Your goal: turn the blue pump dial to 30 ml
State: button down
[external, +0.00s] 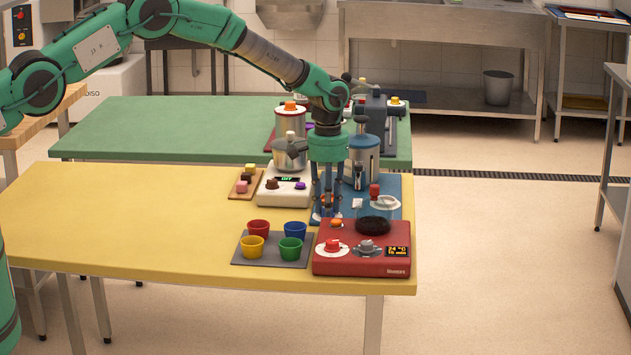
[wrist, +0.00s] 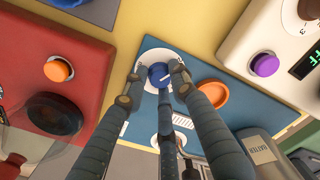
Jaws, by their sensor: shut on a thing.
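The blue pump dial (wrist: 158,72) sits on a round white scale plate (wrist: 146,60) on the blue board (wrist: 205,73), near its corner. My gripper (wrist: 156,84) has its fingers closed around the dial; the fingertips are at its sides. A white pointer line shows on the dial's top, but the scale figures are too small or covered to read. In the external view my gripper (external: 327,217) points straight down at the left edge of the blue board (external: 400,190), and its fingers hide the dial. An orange round part (wrist: 212,94) is beside the right finger.
A red cooker unit (external: 345,262) stands in front of my gripper. A white mixer unit (external: 287,196) is to the left and a metal canister (external: 363,158) just behind to the right. Several coloured cups stand on a grey mat (external: 262,262). The yellow table (external: 120,220) is clear at left.

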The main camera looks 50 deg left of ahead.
jog(key=shift+m, duration=0.3)
jog(key=m, duration=0.3)
jog(key=shift+b, duration=0.4)
jog(key=shift+m, duration=2.1)
jog(key=c, duration=1.4)
grip_release()
notch_tip(320, 180, up, 12)
